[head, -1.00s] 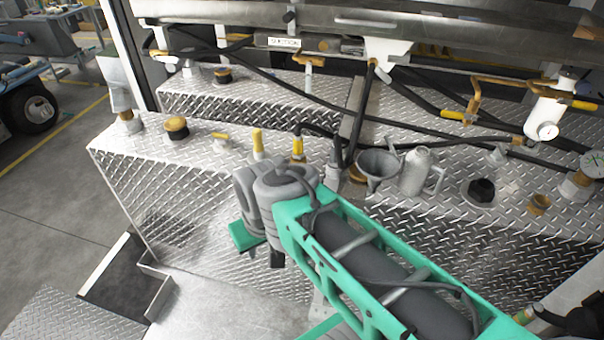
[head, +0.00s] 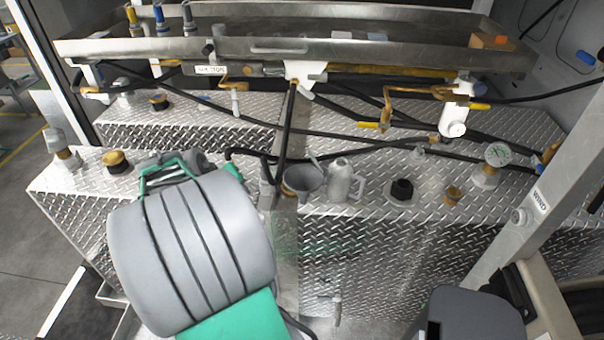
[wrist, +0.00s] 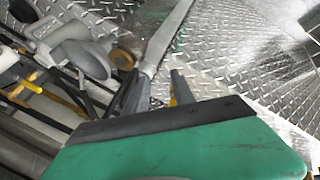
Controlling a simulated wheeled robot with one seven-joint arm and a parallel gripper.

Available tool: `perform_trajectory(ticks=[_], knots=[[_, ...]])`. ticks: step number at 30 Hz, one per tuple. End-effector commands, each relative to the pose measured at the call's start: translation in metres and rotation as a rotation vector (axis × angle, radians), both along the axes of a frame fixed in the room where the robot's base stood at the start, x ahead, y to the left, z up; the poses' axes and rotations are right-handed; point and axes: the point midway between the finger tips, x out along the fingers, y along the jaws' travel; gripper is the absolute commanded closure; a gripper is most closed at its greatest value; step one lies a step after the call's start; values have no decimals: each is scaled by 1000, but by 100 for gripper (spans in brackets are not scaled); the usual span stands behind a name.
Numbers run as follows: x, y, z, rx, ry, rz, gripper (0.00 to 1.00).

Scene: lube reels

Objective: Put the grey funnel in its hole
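The grey funnel (head: 302,180) is on the diamond-plate ledge in the head view, wide mouth up, left of a grey jug (head: 343,180). In the wrist view, a grey rounded shape at the upper left appears to be the funnel (wrist: 86,60), beside a brass-coloured fitting (wrist: 122,58). My gripper (wrist: 170,122) shows as a broad green part with a black edge. I cannot tell which opening is the funnel's hole.
A black cap (head: 402,190), a brass fitting (head: 453,195) and a gauge (head: 497,155) stand right of the jug. A brass cap (head: 115,162) is at the left. Black hoses and a metal tray (head: 250,48) run above the ledge (head: 340,208).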

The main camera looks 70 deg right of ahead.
Motion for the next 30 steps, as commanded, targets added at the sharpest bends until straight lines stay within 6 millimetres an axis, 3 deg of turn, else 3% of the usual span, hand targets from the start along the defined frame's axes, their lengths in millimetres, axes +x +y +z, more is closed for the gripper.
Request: perform_trajectory(ticks=[1, 3, 6, 21, 27, 30], knots=[[-33, -31, 7, -35, 44, -72, 70], [-66, -57, 7, -73, 91, -133, 70], [-89, -74, 3, -97, 127, -171, 70], [-107, -121, -51, -99, 125, -171, 70], [-106, -122, -52, -100, 123, -170, 70], [-106, -122, -52, -100, 123, -170, 77]])
